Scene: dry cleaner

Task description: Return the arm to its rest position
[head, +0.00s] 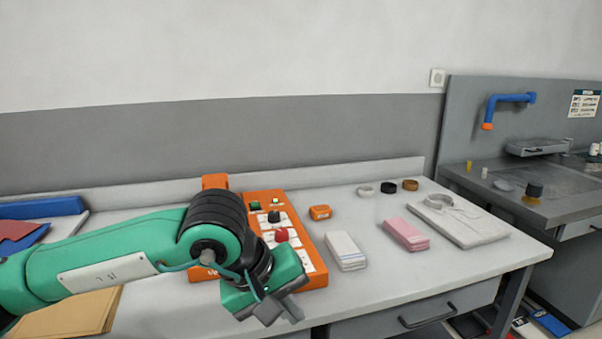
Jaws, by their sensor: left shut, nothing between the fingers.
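My left arm comes in from the left in the head view, a green arm with a black wrist joint. My left gripper (279,311) is shut and empty. It hangs over the front part of the white table (365,293), in front of an orange control panel (314,262) with a red knob, a black knob and white labels. The arm and wrist hide the left part of the panel. My right gripper is not in view.
A brown folder (70,314) lies at left. A grey workstation (545,180) stands at right.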

